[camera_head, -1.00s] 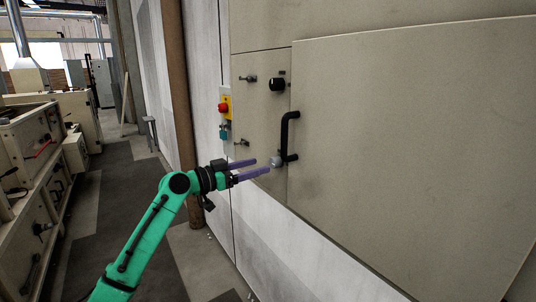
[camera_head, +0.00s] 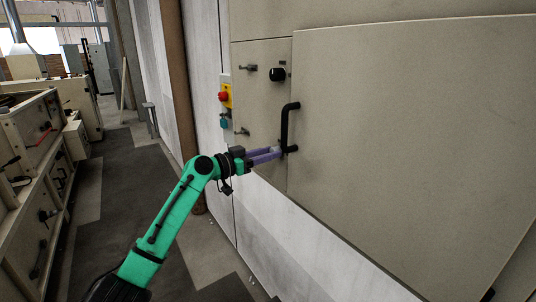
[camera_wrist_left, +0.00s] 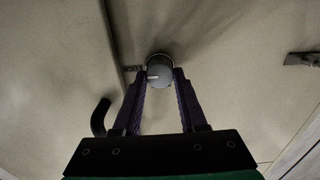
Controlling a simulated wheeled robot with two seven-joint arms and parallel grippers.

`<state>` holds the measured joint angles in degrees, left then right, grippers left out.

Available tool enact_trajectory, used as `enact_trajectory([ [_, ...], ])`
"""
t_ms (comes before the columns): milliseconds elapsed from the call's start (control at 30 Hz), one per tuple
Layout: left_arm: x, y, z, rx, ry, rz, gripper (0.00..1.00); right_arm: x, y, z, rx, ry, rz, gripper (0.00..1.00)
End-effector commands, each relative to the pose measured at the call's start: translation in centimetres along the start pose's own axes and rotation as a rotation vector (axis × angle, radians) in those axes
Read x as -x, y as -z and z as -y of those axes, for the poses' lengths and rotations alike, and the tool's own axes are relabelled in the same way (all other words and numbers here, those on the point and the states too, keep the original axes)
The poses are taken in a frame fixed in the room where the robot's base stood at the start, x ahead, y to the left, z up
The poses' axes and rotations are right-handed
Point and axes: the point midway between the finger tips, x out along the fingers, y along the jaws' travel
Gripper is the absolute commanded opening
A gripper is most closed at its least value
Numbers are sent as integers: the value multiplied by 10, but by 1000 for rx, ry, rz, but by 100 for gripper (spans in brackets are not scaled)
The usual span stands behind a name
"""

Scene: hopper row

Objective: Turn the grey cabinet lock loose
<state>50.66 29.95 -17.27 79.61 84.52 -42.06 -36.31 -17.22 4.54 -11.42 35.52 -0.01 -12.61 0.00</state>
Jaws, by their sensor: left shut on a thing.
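The grey lock (camera_wrist_left: 159,75) is a small round knob with a pale mark on its face, set on the beige cabinet panel beside the door's edge. My left gripper (camera_head: 277,153) has its two purple fingers on either side of the lock, shut on it. The left wrist view also shows the fingers (camera_wrist_left: 164,80) around the knob. In the head view the fingertips mostly hide the lock, just left of the lower end of the black door handle (camera_head: 285,124). My right gripper is not in view.
The cabinet door (camera_head: 410,130) is flush and looks closed. A black knob (camera_head: 277,74) and small metal fittings (camera_head: 248,68) sit higher on the panel. A red button on a yellow box (camera_head: 224,96) is to the left. Floor (camera_head: 130,205) is clear beside the machines (camera_head: 30,180) at left.

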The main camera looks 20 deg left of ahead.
Motion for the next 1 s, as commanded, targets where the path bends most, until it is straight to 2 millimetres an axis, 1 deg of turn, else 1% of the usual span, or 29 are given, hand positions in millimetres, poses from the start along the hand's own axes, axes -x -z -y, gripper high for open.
enact_trajectory([
  [167,0,-1,0,56,-1,0,0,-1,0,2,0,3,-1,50],
  [367,0,-1,0,179,-1,1,0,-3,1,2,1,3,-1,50],
  [667,0,-1,1,453,-1,1,0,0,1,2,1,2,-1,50],
  [1000,0,0,2,776,0,2,0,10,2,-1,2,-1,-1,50],
])
